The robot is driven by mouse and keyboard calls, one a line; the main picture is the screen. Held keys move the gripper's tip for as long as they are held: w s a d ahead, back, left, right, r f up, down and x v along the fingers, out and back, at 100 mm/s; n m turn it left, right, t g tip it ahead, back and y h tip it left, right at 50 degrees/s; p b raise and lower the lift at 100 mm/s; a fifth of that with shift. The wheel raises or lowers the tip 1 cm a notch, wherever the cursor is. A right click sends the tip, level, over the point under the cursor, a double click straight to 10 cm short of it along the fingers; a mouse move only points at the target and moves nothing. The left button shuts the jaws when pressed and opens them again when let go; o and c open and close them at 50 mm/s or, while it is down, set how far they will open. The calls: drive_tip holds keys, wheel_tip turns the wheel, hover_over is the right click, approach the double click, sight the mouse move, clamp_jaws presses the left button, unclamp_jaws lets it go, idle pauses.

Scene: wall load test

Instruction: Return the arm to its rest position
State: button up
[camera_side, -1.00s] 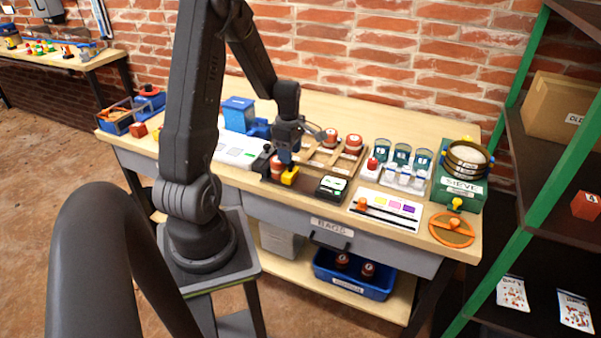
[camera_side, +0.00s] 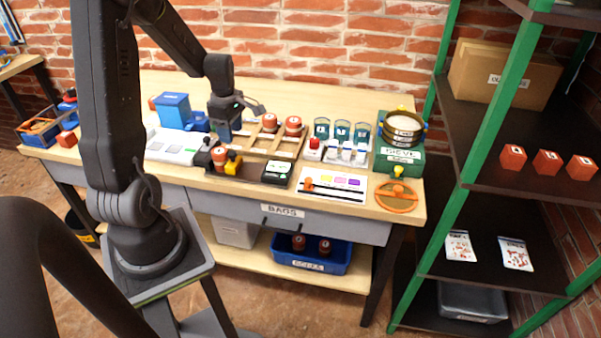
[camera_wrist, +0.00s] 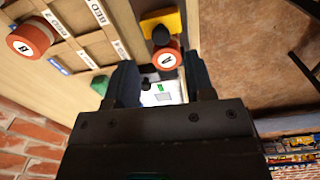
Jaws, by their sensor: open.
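My gripper (camera_side: 226,132) hangs over the back-middle of the workbench (camera_side: 340,88), above and behind a small station with a red cylinder (camera_side: 218,157) and a yellow block (camera_side: 233,165). In the wrist view the fingers of my gripper (camera_wrist: 163,84) are spread apart with nothing between them. The red cylinder, marked A, shows beyond the fingers in the wrist view (camera_wrist: 167,60), clear of them. The yellow block is beside it there (camera_wrist: 160,22). My arm is bent, with its forearm reaching out over the bench.
A wooden rack (camera_side: 268,152) holds red cylinders (camera_side: 269,122) just right of my gripper. A blue box (camera_side: 173,110) stands to its left. The sieve (camera_side: 403,128) and an orange wheel (camera_side: 397,197) are at the bench's right. A green-posted shelf (camera_side: 470,95) stands further right.

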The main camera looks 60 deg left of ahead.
drive_tip(key=w+d+r+m+t+y, duration=0.1)
drive_tip(key=w+d+r+m+t, duration=0.15)
drive_tip(key=d+r+m, duration=1)
drive_tip(key=s+d+r+m+t, duration=0.1)
drive_tip(key=s+d+r+m, duration=0.1)
drive_tip(key=s+d+m, duration=0.2)
drive_tip(key=s+d+r+m+t+h, duration=0.1)
drive_tip(key=s+d+m, duration=0.3)
drive_tip(key=d+m, duration=0.5)
drive_tip(key=d+r+t, duration=0.1)
drive_tip(key=d, duration=0.2)
drive_tip(key=shift+s+d+r+m, duration=0.25)
drive_tip(key=shift+s+d+m, duration=0.1)
drive_tip(key=shift+s, duration=0.05)
